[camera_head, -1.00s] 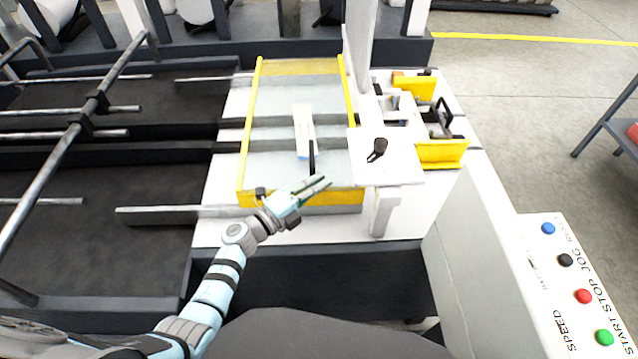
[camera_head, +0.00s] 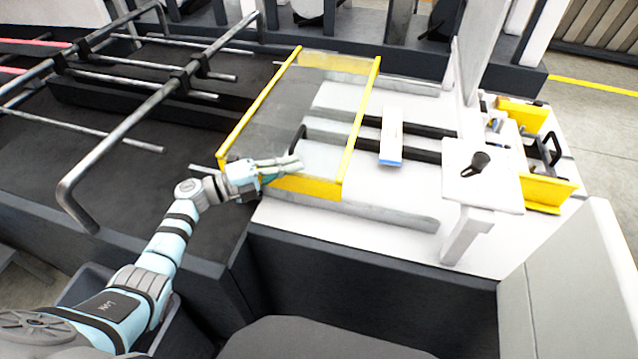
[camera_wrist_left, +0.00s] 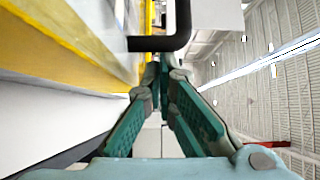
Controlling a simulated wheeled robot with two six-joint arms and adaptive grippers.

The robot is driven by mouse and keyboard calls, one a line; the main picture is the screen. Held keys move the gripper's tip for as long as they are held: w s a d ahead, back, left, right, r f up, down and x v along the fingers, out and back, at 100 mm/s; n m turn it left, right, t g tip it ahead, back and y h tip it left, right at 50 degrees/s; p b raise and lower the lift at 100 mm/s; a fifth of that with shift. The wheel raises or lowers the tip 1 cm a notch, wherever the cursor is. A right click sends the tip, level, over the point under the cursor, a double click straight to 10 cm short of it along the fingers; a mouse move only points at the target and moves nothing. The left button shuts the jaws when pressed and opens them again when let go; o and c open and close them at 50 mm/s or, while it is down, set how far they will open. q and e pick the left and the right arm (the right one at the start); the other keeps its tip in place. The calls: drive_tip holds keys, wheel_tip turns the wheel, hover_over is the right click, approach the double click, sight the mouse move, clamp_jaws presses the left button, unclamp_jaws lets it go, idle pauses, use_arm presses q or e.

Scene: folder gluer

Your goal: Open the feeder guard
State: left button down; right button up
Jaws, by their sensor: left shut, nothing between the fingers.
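The feeder guard is a clear panel in a yellow frame (camera_head: 360,120) and lies over the left part of the white feeder bed. Its black bent handle (camera_head: 299,138) stands near its front edge. It also shows in the wrist view (camera_wrist_left: 165,43), across the top, with the guard's yellow frame (camera_wrist_left: 65,45) on the left. My left gripper (camera_head: 295,163) is shut and empty at the guard's front, close to the handle. Its fingertips meet just below the handle in the wrist view; whether they touch it I cannot tell. My right gripper is not in view.
A white carton blank (camera_head: 391,135) with a blue end lies uncovered right of the guard. Farther right stand a white block with a black knob (camera_head: 480,162) and yellow brackets (camera_head: 548,190). Metal rails (camera_head: 150,100) cross the dark bed on the left.

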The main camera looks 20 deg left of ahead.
use_arm(q)
drive_tip(key=a+b, duration=0.3)
drive_tip(key=a, duration=0.3)
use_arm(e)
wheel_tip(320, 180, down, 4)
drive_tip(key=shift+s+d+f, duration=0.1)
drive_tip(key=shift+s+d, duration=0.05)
use_arm(q)
drive_tip(key=shift+a, duration=0.2)
drive_tip(key=s+a+p, duration=0.2)
drive_tip(key=s+a, duration=0.1)
drive_tip(key=s, duration=0.4)
drive_tip(key=shift+s+a, duration=0.2)
drive_tip(key=shift+a, duration=0.05)
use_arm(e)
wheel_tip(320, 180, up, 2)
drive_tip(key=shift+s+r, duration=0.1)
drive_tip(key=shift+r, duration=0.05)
use_arm(q)
drive_tip(key=shift+d+f, duration=0.1)
